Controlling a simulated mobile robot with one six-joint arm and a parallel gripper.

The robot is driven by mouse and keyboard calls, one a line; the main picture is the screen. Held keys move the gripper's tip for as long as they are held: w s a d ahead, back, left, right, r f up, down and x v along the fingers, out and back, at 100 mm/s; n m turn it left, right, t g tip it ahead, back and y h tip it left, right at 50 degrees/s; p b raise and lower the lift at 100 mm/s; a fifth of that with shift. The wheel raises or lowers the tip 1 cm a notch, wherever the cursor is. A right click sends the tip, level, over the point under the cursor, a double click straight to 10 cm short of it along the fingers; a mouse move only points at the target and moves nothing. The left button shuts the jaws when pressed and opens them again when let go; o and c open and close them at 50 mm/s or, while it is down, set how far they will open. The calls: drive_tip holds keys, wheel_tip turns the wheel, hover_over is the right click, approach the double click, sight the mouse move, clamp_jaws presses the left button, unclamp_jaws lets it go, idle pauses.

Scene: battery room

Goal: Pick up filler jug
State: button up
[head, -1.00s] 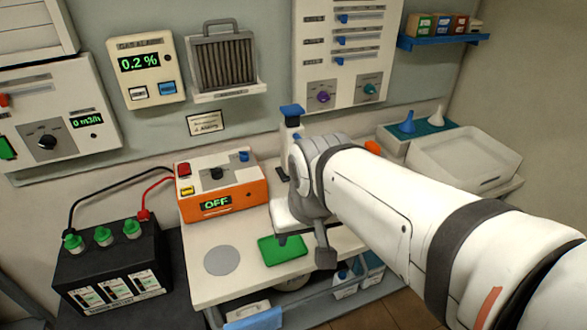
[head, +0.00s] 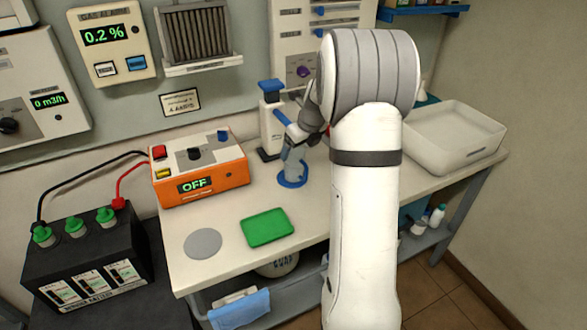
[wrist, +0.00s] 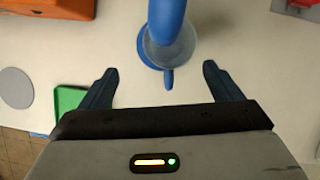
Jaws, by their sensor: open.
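The filler jug (head: 293,168), a clear vessel with a blue ring at its base, stands upright on the bench beside a white column with a blue top (head: 270,115). In the wrist view the jug (wrist: 167,50) appears from above as a translucent round body with blue parts, just ahead of and between my fingertips. My gripper (head: 291,146) is open and empty, close to the jug's upper part; it also shows in the wrist view (wrist: 158,69). My wrist partly hides the jug's upper part in the head view. I cannot tell whether a finger touches it.
A green tray (head: 268,227) and a grey disc (head: 202,243) lie at the front of the bench. An orange charger (head: 199,170) reading OFF stands to the left. A white basin (head: 455,140) stands to the right. The bench front is otherwise clear.

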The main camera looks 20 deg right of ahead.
sight(295, 159)
drive_tip(key=shift+w+d+f+m, duration=0.3)
drive_tip(key=shift+d+f+m, duration=0.05)
drive_tip(key=shift+f+m, duration=0.1)
drive_tip(key=shift+w+f, duration=0.15)
drive_tip(key=shift+f, duration=0.2)
drive_tip(key=x, duration=0.4)
drive_tip(key=p+x, duration=0.1)
drive_tip(key=x, duration=0.1)
drive_tip(key=shift+w+d+f, duration=0.15)
drive_tip(key=shift+w+f, duration=0.1)
drive_tip(key=shift+w, duration=0.25)
drive_tip(key=shift+c, duration=0.2)
drive_tip(key=c, duration=1.2)
drive_tip(key=shift+o, duration=0.2)
drive_tip(key=shift+r, duration=0.15)
